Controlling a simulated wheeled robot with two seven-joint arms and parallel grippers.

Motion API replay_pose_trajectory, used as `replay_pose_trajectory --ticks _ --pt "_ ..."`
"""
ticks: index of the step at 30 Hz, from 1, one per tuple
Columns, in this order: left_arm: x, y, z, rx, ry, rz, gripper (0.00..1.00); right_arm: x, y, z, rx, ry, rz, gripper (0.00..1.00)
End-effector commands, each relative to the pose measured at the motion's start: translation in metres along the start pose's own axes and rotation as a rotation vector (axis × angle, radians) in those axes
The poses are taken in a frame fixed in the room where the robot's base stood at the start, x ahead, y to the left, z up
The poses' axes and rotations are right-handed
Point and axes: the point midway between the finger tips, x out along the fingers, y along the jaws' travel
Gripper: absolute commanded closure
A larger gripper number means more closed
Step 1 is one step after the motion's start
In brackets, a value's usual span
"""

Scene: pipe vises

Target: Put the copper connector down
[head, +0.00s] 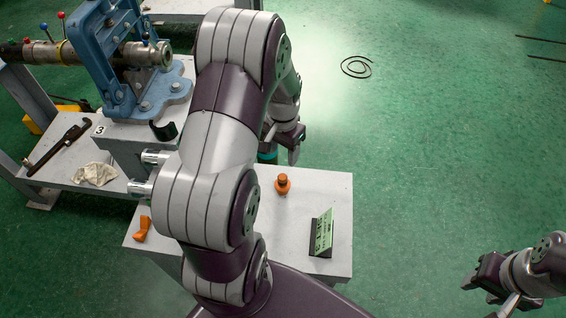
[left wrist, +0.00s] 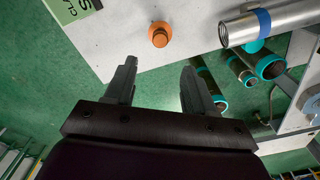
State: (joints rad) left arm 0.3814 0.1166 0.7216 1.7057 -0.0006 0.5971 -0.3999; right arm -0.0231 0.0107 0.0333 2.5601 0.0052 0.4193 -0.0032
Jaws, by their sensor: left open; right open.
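The copper connector (head: 283,184) is a small orange-brown piece standing on the white table top (head: 335,185). In the left wrist view the copper connector (left wrist: 160,36) sits beyond my fingertips, apart from them. My left gripper (head: 291,147) is beyond the connector in the head view, partly hidden by my own arm. In the left wrist view my left gripper (left wrist: 160,68) has its fingers spread with nothing between them. My right gripper (head: 482,284) is open and empty over the green floor at the lower right.
A green and black sign (head: 321,233) stands right of the connector. An orange elbow piece (head: 142,228) lies at the table's left. A blue vise (head: 130,60) holds a pipe at the upper left. Teal-ended pipes (left wrist: 242,72) show in the left wrist view.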

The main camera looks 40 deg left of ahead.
Motion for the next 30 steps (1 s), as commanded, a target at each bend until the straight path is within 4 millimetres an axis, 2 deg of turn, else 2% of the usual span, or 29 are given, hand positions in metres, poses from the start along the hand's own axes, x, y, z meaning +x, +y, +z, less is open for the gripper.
replay_pose_trajectory --ticks 2,5,6,9,12,16,30 --pt "-0.010 0.007 0.001 0.004 0.005 -0.002 0.45 0.000 0.000 0.000 0.000 0.000 0.000 0.57" --pt "-0.034 0.045 0.009 0.012 0.032 -0.008 0.45 0.000 0.000 0.000 0.000 0.000 0.000 0.57" --pt "-0.043 0.065 0.018 0.015 0.047 -0.010 0.45 0.000 0.000 0.000 0.000 0.000 0.000 0.57" --pt "-0.060 0.105 0.044 0.014 0.086 -0.007 0.45 0.000 0.000 0.000 0.000 0.000 0.000 0.57" --pt "-0.068 0.128 0.067 0.010 0.112 -0.001 0.45 0.000 0.000 0.000 0.000 0.000 0.000 0.57" --pt "-0.069 0.135 0.078 0.003 0.120 0.003 0.45 0.000 0.000 0.000 0.000 0.000 0.000 0.57" --pt "-0.067 0.133 0.077 0.003 0.121 0.000 0.42 0.001 0.000 0.000 0.000 0.000 0.000 0.57"
